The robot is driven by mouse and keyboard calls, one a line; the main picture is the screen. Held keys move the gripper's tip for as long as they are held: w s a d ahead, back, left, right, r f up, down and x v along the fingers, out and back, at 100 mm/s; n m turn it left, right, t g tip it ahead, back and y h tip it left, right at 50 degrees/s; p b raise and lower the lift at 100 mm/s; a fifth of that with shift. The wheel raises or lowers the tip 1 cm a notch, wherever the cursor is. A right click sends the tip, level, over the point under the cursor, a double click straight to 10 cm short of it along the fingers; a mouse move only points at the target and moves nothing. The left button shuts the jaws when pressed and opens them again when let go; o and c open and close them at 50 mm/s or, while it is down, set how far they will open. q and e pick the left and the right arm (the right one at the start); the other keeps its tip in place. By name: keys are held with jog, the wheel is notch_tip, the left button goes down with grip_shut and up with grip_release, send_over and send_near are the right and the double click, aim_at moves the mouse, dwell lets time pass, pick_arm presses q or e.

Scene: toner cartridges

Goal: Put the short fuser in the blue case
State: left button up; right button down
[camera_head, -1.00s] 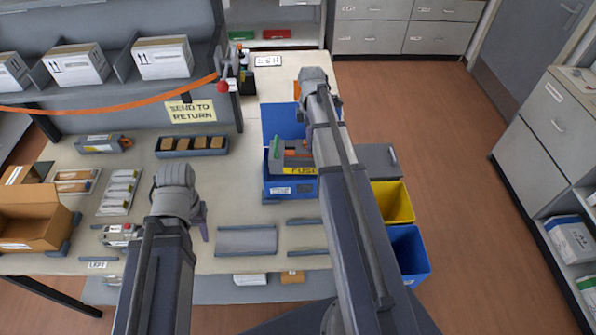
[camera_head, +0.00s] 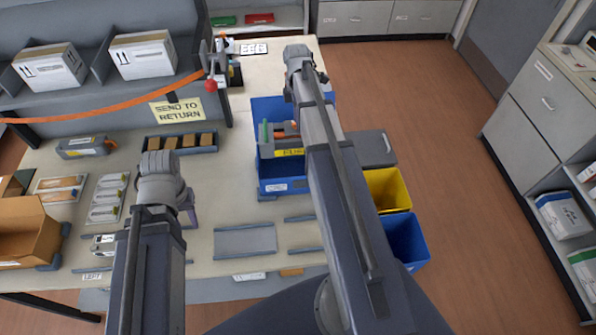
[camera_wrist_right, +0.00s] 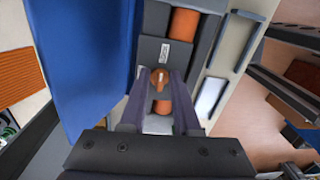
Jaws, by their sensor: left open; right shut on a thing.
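The short fuser (camera_head: 285,133) is a grey block with orange parts, a green piece and a yellow label. In the head view it shows over the opening of the blue case (camera_head: 272,186), partly behind my right arm. I cannot tell whether it touches the case floor. The case's raised blue panel (camera_head: 268,108) stands behind it. In the right wrist view my right gripper (camera_wrist_right: 160,112) is shut on the fuser's orange part, with the grey body (camera_wrist_right: 167,55) beyond and a blue panel (camera_wrist_right: 85,60) at left. My left gripper (camera_head: 190,214) is open over the table's front part.
A yellow bin (camera_head: 386,190) and a blue bin (camera_head: 404,240) stand to the right of the table. A grey tray (camera_head: 246,241) lies in front of the case. An open cardboard box (camera_head: 28,232) and a tray of brown blocks (camera_head: 180,142) are at left.

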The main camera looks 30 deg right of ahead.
jog(key=shift+f, duration=0.1)
notch_tip(320, 180, down, 13)
jog(key=b, duration=1.3)
jog(key=shift+f, duration=0.15)
jog(key=shift+f+b, duration=0.1)
jog(key=shift+b, duration=0.3)
notch_tip(320, 180, down, 4)
jog(key=b, duration=0.4)
jog(key=shift+f, duration=0.15)
jog(key=c, duration=0.6)
grip_release()
jog(key=shift+c, duration=0.2)
